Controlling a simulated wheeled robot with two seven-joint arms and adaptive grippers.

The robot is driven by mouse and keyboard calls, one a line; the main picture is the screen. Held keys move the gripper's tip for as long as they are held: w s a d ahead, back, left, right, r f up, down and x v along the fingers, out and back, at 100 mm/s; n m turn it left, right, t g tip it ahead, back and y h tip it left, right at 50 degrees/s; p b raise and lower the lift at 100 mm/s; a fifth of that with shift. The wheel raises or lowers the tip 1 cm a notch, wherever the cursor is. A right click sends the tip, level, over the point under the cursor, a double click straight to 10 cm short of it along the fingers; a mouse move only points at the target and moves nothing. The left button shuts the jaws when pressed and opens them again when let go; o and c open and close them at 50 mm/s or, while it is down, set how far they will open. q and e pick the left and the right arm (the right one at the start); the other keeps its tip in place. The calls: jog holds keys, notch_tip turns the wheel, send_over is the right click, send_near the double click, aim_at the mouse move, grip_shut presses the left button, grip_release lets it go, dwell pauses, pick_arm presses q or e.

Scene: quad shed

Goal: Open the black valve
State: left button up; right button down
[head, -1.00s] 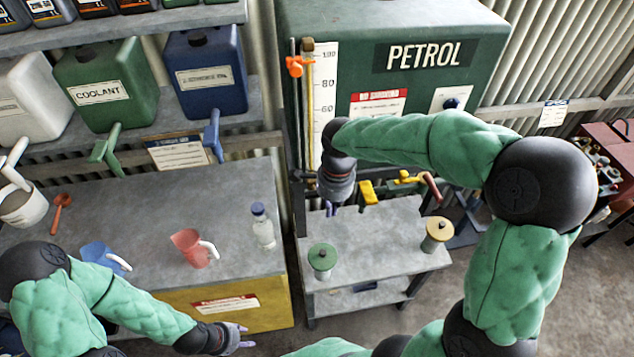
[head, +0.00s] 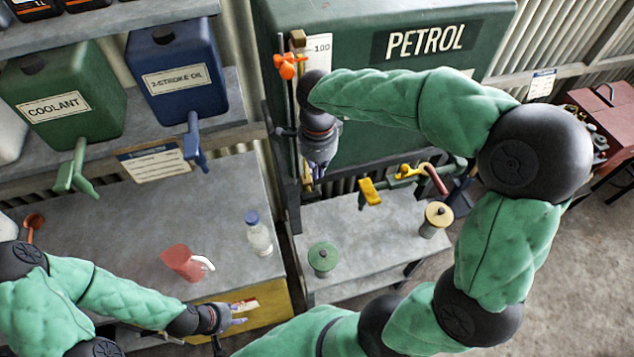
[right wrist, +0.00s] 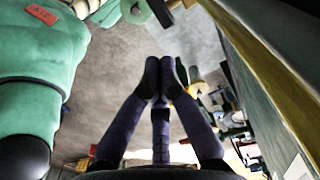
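I cannot pick out a black valve with certainty in either current view; my right arm and hand cover part of the front of the green petrol tank (head: 345,25). My right gripper (head: 319,173) hangs with its fingers down in front of the tank's lower left, beside the gauge. In the right wrist view its fingers (right wrist: 161,78) meet at the tips with nothing between them. A yellow valve handle (head: 370,192) and a yellow lever with a red grip (head: 432,174) are to its right. My left gripper (head: 236,320) is low, near the bench front; its finger opening is unclear.
A grey stand (head: 345,222) below the tank holds a green-topped can (head: 322,258) and a yellow-topped can (head: 437,219). An orange clip (head: 288,66) marks the gauge.

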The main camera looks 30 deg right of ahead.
aim_at(319, 196)
notch_tip(319, 196, down, 10)
jog(key=shift+r, duration=0.15)
dwell(0.3)
jog(key=shift+s+d+f+t+y, duration=0.1)
jog(key=shift+d+t+y, duration=0.1)
jog(key=shift+y, duration=0.4)
jog(key=shift+d+f+t+y, duration=0.1)
jog(key=shift+d+y, duration=0.1)
jog(key=shift+y, duration=0.8)
jog(key=f, duration=0.1)
jog(key=d+f, duration=0.1)
jog(key=f, duration=0.2)
jog(key=shift+s+d+f, duration=0.1)
jog(key=shift+s+d, duration=0.1)
jog(key=shift+d, duration=0.2)
dwell(0.5)
